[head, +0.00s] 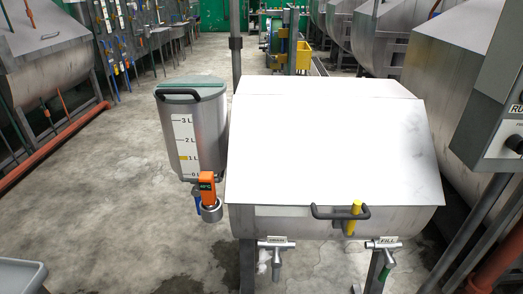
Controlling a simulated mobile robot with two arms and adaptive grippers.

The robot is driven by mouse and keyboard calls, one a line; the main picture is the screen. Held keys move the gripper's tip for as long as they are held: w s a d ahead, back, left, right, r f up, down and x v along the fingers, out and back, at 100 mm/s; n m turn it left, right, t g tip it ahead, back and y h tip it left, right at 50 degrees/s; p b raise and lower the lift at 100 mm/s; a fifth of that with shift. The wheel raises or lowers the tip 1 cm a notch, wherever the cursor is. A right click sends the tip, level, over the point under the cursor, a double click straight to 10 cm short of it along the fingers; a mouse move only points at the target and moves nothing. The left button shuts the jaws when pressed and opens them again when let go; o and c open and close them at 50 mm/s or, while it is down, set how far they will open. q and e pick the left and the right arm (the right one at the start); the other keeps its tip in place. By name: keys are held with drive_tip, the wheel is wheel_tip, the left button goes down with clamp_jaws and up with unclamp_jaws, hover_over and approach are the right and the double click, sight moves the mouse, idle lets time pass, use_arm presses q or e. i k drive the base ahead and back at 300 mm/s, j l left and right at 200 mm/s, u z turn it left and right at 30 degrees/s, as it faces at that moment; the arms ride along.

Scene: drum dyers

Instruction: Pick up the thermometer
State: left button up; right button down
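The thermometer appears to be the orange device (207,185) with a small dark display showing a reading in °C. It is upright at the lower front of the grey metal dosing tank (211,127), just above a round metal fitting (212,213). I cannot tell how it is held there. The tank has a litre scale, a black handle and a greenish lid. Neither of my grippers shows in the head view.
A steel dyeing machine (330,150) with a sloped white-looking lid, dark handle (340,213) and DRAIN and FILL valves stands right of the tank. A control box (495,115) is at the right edge. A grey container (20,275) is at bottom left. Open floor (110,210) lies left.

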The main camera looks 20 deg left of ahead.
sight(206, 179)
drive_tip(key=u, duration=1.35)
